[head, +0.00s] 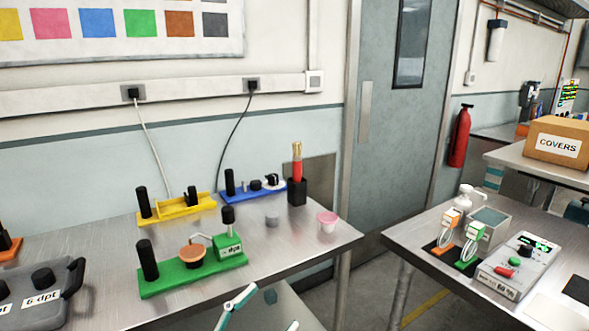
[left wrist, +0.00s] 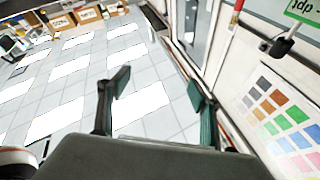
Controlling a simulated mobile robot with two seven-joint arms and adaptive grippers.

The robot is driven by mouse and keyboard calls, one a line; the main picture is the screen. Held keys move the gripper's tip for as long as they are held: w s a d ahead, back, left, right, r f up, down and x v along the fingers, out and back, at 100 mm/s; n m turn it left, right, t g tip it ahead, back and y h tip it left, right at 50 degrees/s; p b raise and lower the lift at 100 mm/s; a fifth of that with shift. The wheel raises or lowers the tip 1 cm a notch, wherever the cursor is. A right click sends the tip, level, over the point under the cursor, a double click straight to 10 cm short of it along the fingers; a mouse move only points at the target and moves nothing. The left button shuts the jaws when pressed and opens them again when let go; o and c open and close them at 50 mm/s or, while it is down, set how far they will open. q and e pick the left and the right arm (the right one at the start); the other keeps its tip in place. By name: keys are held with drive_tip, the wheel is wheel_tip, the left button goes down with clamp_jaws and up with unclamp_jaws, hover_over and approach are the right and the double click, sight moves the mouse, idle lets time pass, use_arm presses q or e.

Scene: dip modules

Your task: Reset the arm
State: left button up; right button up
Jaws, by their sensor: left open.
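My left gripper (head: 268,308) is low in the head view, in front of the steel bench's front edge. Its two teal and grey fingers are spread apart with nothing between them. Most of the left arm is out of the picture. My right gripper shows in neither view.
A second bench (head: 425,243) with a control box (head: 515,270) stands right, across a gap.

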use_arm(q)
drive_tip(key=s+a+f+n+y, duration=0.1)
drive_tip(key=a+f+n+y, duration=0.25)
drive_tip(key=f, duration=0.45)
drive_tip(key=s+a+f+n+y, duration=0.1)
drive_tip(key=a+f+n+y, duration=0.3)
drive_tip(key=f, duration=0.5)
drive_tip(key=s+a+f+g+y, duration=0.2)
drive_tip(key=s+a+f+g, duration=0.1)
drive_tip(key=s+f, duration=0.4)
drive_tip(key=s+a+f+g+y, duration=0.2)
drive_tip(key=s+a+f+y, duration=0.1)
drive_tip(key=s+f, duration=0.4)
wheel_tip(320, 180, down, 4)
drive_tip(key=shift+s+a+r+n+g, duration=0.15)
drive_tip(key=shift+a+n+g, duration=0.25)
drive_tip(key=shift+a, duration=0.35)
